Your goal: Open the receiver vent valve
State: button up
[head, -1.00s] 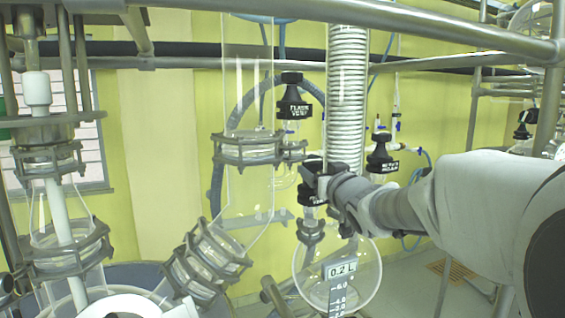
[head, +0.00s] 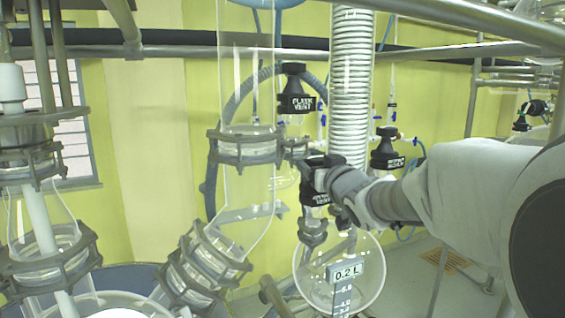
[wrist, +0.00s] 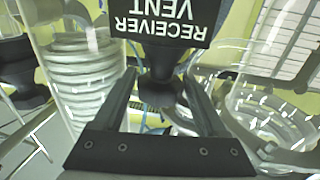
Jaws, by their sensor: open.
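The receiver vent valve is a black knob (wrist: 160,88) with a black label reading RECEIVER VENT (wrist: 168,20), upside down in the wrist view. In the head view its black label (head: 316,198) shows just below my gripper (head: 312,176), which partly hides it. My gripper (wrist: 160,82) is open, with one finger on each side of the black knob. I cannot tell whether the fingers touch it.
The flask vent valve (head: 297,98) is up and left of my gripper. Another black valve (head: 386,150) is to the right. A coiled glass condenser (head: 350,90) rises just behind. A metal rail (head: 450,12) crosses above. Clamped glass pipework (head: 205,262) is at left.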

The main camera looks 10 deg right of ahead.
jog(key=c, duration=1.1)
jog(key=shift+r+n+y+p, duration=0.1)
jog(key=shift+n+y+p, duration=0.3)
jog(key=shift+y, duration=0.2)
jog(key=shift+n+g+y+p, duration=0.8)
jog(key=shift+n+y, duration=0.5)
jog(key=shift+y, duration=0.6)
jog(key=shift+n+g+y, duration=2.1)
jog(key=shift+n+y, duration=0.1)
jog(key=shift+y, duration=0.6)
